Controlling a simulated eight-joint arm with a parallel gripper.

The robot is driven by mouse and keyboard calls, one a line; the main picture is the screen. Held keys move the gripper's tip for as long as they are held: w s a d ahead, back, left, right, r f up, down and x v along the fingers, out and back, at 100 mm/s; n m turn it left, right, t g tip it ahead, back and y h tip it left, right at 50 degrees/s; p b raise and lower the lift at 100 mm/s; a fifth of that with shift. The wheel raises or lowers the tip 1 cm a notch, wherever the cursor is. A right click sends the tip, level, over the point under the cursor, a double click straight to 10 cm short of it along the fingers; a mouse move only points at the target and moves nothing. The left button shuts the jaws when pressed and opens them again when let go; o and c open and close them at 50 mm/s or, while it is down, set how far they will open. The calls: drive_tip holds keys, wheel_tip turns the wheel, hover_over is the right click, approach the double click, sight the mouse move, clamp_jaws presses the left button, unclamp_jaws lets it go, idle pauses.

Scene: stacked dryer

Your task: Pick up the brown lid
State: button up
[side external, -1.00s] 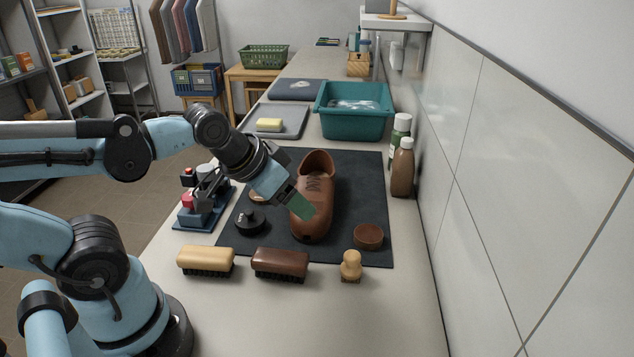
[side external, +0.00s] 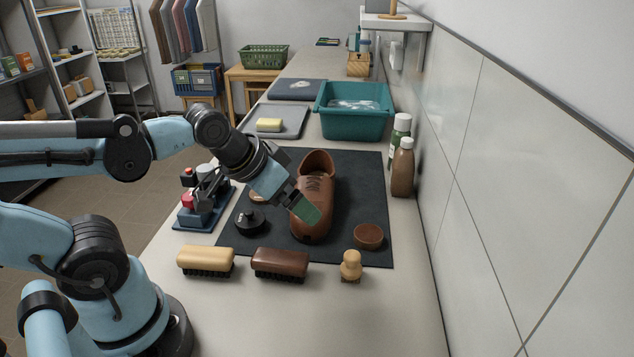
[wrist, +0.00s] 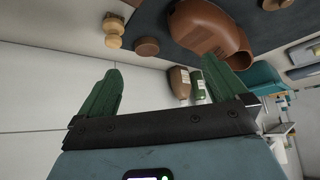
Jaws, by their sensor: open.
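The brown lid (side external: 368,236) is a low round disc lying on the dark mat (side external: 345,256), near its front right corner. It also shows in the wrist view (wrist: 146,47), beyond the space between the fingers. My gripper (side external: 308,212) has green fingers and is above the brown shoe (side external: 317,180), to the left of the lid and apart from it. In the wrist view my gripper (wrist: 175,75) is open, with nothing between its fingers.
A small wooden brush (side external: 350,266) stands in front of the lid. Two larger brushes (side external: 206,261) (side external: 281,264) lie further left. A black round piece (side external: 250,220) is left of the shoe. Bottles (side external: 402,167) stand along the wall, near a teal tub (side external: 353,110).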

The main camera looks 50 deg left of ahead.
drive_tip(key=w+a+r+n+g+y, duration=0.15)
drive_tip(key=w+a+g, duration=0.35)
drive_tip(key=a, duration=0.5)
drive_tip(key=w+a+f+n+g+h, duration=0.1)
drive_tip(key=a+f, duration=0.1)
drive_tip(key=a, duration=0.5)
drive_tip(key=w+a+f+n+g+h, duration=0.1)
drive_tip(key=w+a+n, duration=0.1)
drive_tip(key=a, duration=0.4)
drive_tip(key=shift+y, duration=0.25)
drive_tip(key=f, duration=0.6)
drive_tip(key=shift+s+f, duration=0.2)
drive_tip(key=shift+s, duration=0.05)
drive_tip(key=shift+s+a+f, duration=0.1)
drive_tip(key=shift+f, duration=1.3)
drive_tip(key=shift+s+a+f, duration=0.1)
drive_tip(key=shift+f, duration=1.25)
drive_tip(key=c, duration=1.1)
